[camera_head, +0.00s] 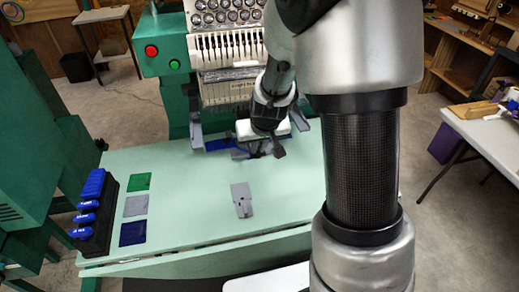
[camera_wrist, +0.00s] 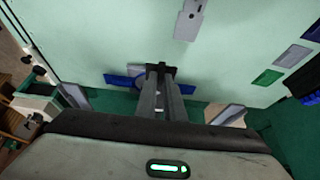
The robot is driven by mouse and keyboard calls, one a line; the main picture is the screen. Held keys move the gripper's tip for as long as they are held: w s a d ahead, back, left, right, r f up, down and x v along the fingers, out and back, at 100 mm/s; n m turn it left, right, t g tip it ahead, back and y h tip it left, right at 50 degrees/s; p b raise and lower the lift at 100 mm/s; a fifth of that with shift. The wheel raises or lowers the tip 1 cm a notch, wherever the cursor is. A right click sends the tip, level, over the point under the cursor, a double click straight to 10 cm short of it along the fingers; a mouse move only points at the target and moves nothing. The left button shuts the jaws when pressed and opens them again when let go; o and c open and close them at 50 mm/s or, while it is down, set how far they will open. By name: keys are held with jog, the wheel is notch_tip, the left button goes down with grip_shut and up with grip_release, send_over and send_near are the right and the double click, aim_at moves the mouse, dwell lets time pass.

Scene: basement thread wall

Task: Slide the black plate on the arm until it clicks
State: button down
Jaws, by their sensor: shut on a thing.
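My gripper (camera_head: 265,146) is low over the far part of the pale green table, in front of the machine's needle heads. In the wrist view its two grey fingers (camera_wrist: 161,72) are closed together on a small dark piece, which I take for the black plate; its outline is mostly hidden by the fingers. A blue flat frame (camera_wrist: 120,81) with a grey round part lies just behind the fingertips, and it also shows in the head view (camera_head: 219,145). The machine's arm is largely hidden by my gripper, and I cannot tell whether the plate touches it.
A grey plate with holes (camera_head: 241,199) lies on the bare middle of the table (camera_head: 190,190). Green (camera_head: 139,181), grey (camera_head: 135,205) and blue (camera_head: 132,233) squares lie at the left, beside a black rack of blue-topped items (camera_head: 95,215). Grey brackets (camera_head: 196,130) flank the machine.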

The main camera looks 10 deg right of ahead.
jog(key=w+p, duration=0.2)
jog(key=w, duration=0.7)
jog(key=shift+w, duration=0.25)
jog(key=shift+w+f, duration=0.25)
jog(key=shift+w, duration=0.35)
jog(key=shift+w+f, duration=0.2)
jog(key=shift+w, duration=0.35)
jog(key=shift+f+b, duration=0.1)
jog(key=shift+b, duration=0.2)
jog(key=shift+w, duration=0.2)
jog(key=shift+w, duration=0.4)
